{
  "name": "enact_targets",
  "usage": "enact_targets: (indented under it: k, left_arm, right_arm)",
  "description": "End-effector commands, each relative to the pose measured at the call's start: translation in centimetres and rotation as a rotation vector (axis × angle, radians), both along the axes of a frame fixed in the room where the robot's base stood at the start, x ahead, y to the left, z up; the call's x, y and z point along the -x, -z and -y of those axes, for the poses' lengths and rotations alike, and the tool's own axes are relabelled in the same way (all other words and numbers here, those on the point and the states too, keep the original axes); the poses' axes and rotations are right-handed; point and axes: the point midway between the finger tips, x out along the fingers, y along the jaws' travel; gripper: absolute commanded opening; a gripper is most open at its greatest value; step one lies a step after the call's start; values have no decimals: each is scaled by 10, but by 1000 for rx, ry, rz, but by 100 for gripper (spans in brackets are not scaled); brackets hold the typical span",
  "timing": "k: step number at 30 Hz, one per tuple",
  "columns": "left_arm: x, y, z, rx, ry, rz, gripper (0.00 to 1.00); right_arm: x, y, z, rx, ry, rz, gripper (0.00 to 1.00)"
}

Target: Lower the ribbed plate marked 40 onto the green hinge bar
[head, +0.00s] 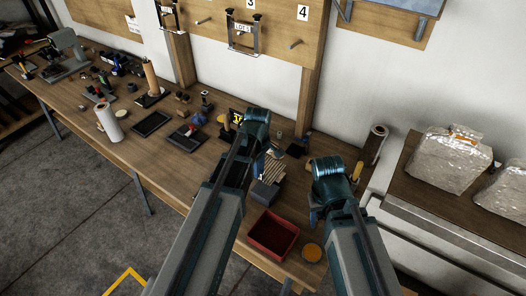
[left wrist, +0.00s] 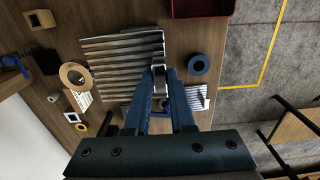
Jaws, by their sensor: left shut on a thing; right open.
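A ribbed, silvery plate (left wrist: 122,62) lies below my left gripper (left wrist: 160,82) in the left wrist view. My left gripper is shut on a small metallic part at the plate's right edge; I cannot tell whether this part belongs to the plate. The mark 40 cannot be read. In the head view, my left gripper (head: 264,158) is over the workbench, with ribbed strips (head: 276,171) beside it. My right gripper (head: 314,212) is open near the bench's right end, its fingers mostly hidden. I cannot make out a green hinge bar.
A red tray (head: 272,236) and an orange disc (head: 312,252) are near the bench's front right. A tan ring (left wrist: 75,76) and a blue ring (left wrist: 198,65) lie near the plate. A paper roll (head: 109,123) and several tools crowd the bench's left part.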

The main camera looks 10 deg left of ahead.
Motion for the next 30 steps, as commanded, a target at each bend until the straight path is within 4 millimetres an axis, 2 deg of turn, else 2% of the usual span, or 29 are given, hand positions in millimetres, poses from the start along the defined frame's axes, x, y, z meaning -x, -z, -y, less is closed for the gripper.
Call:
enact_targets:
  k: [14,30]
  left_arm:
    - [0,5,0,0,1,0,0]
    - [0,39,0,0,1,0,0]
  right_arm:
    - [0,5,0,0,0,0,49]
    - [0,39,0,0,1,0,49]
